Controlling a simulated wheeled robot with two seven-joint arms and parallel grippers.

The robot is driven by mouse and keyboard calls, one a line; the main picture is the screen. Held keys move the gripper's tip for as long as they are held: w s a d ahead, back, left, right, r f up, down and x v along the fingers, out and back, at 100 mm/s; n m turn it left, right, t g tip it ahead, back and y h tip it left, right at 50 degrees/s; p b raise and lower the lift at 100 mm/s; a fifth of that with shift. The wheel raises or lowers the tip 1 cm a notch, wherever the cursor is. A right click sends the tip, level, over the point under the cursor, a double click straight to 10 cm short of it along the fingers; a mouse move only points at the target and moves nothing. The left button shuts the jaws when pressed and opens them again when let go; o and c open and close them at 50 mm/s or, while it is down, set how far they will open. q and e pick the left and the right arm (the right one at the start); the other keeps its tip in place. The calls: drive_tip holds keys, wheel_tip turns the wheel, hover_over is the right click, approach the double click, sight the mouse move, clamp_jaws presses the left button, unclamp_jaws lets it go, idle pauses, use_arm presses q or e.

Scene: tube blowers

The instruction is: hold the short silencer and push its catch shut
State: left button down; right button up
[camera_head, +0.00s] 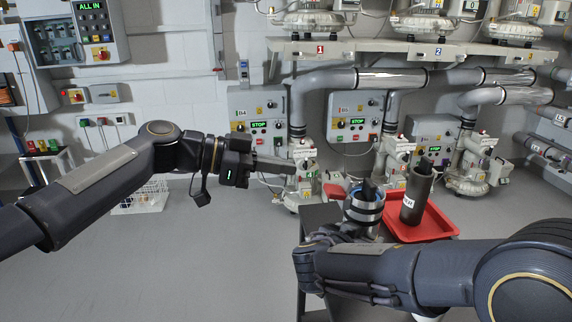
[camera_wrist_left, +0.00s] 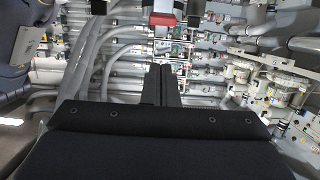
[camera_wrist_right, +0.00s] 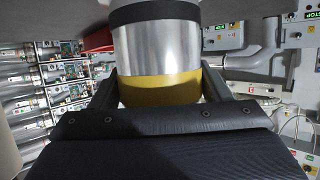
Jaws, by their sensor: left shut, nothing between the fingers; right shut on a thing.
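The short silencer (camera_head: 363,214) is a silver cylinder with black bands, held upright above the dark stand. In the right wrist view its silver body (camera_wrist_right: 158,48) has a yellow band at the bottom, with a finger on each side. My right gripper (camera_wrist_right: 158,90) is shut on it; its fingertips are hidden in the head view. A red piece (camera_head: 334,190), seemingly the catch, sticks out at the silencer's left. It also seems to show as a red block (camera_wrist_left: 162,19) in the left wrist view. My left gripper (camera_head: 291,166) is shut and empty, left of the red piece and apart from it.
A dark cylinder with a white label (camera_head: 416,194) stands in a red tray (camera_head: 436,231), right of the silencer. Blowers with pipes and control boxes (camera_head: 354,121) line the back wall. A white wire basket (camera_head: 142,198) is at the left. Floor in front is clear.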

sight(326, 188)
use_arm(q)
drive_tip(key=c, duration=1.8)
unclamp_jaws()
drive_tip(key=shift+d+f, duration=0.1)
drive_tip(key=shift+f, duration=0.25)
drive_tip(key=o, duration=0.9)
drive_tip(key=shift+g+h, duration=0.3)
drive_tip(key=shift+h, duration=0.2)
drive_tip(key=f, duration=0.6)
drive_tip(key=shift+w+d+f, duration=0.15)
drive_tip(key=shift+w+d, duration=0.15)
drive_tip(key=shift+d, duration=0.05)
drive_tip(key=d, duration=0.3)
drive_tip(key=d+h, duration=0.1)
drive_tip(key=d, duration=0.2)
drive_tip(key=d+r+h, duration=0.1)
drive_tip(key=d, duration=0.2)
drive_tip(key=shift+d+r+t, duration=0.1)
drive_tip(key=shift+t, duration=0.3)
drive_tip(key=shift+c, duration=0.6)
drive_tip(key=c, duration=0.9)
